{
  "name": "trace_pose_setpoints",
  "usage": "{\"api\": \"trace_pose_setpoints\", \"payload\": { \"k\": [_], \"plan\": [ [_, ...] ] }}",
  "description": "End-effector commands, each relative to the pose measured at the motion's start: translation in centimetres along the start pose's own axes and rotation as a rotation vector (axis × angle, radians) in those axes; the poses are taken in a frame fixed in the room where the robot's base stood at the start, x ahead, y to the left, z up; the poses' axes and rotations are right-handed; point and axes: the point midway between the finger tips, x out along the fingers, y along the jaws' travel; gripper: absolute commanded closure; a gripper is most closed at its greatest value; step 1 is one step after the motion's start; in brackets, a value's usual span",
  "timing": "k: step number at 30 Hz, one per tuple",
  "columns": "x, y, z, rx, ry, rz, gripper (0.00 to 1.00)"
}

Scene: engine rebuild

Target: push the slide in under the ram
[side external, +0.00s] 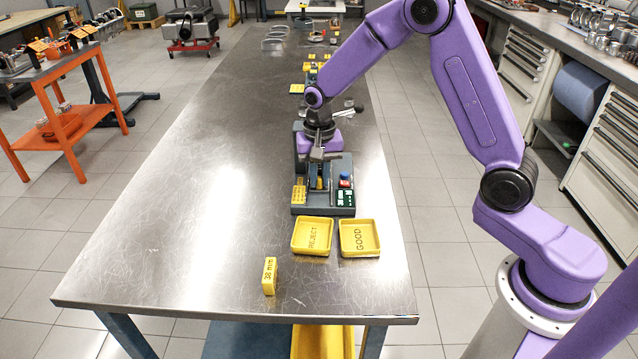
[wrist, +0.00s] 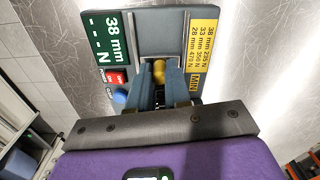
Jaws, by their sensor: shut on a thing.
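The tester's dark grey base (side external: 312,209) stands on the metal bench and also fills the upper middle of the wrist view (wrist: 168,20). My gripper (side external: 318,172) is low over its front part, pointing down. In the wrist view my gripper (wrist: 160,82) has its two fingers shut around the slide's yellow knob (wrist: 158,70); the knob also shows as a small yellow spot in the side external view (side external: 320,183). The rest of the slide is mostly hidden by the fingers. The ram cannot be made out behind my arm, so the gap between slide and ram cannot be told.
The base carries a green display (wrist: 107,38) reading 38 mm, a red switch and blue button, and a yellow force label (wrist: 204,45). In front are the yellow REJECT tray (side external: 312,252) and GOOD tray (side external: 361,252). A yellow 38 mm block (side external: 269,276) stands alone. The bench's left is clear.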

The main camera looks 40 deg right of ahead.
Motion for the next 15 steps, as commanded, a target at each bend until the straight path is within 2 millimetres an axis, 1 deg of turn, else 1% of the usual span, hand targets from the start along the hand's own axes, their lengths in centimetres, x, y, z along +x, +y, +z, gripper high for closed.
{"api": "trace_pose_setpoints", "payload": {
  "k": [2,9,10,11,12,15],
  "plan": [
    [-0.06,-0.03,-0.42,0.001,0.003,-0.003,1.0],
    [-0.08,-0.02,-0.41,-0.001,0.003,-0.004,1.0],
    [-0.08,-0.02,-0.41,-0.001,0.003,-0.004,0.73],
    [-0.08,-0.02,-0.4,-0.001,0.003,-0.003,0.63],
    [-0.08,-0.01,-0.4,-0.001,0.003,-0.003,0.57],
    [-0.06,0.0,-0.38,-0.001,0.002,-0.003,0.57]
  ]
}}
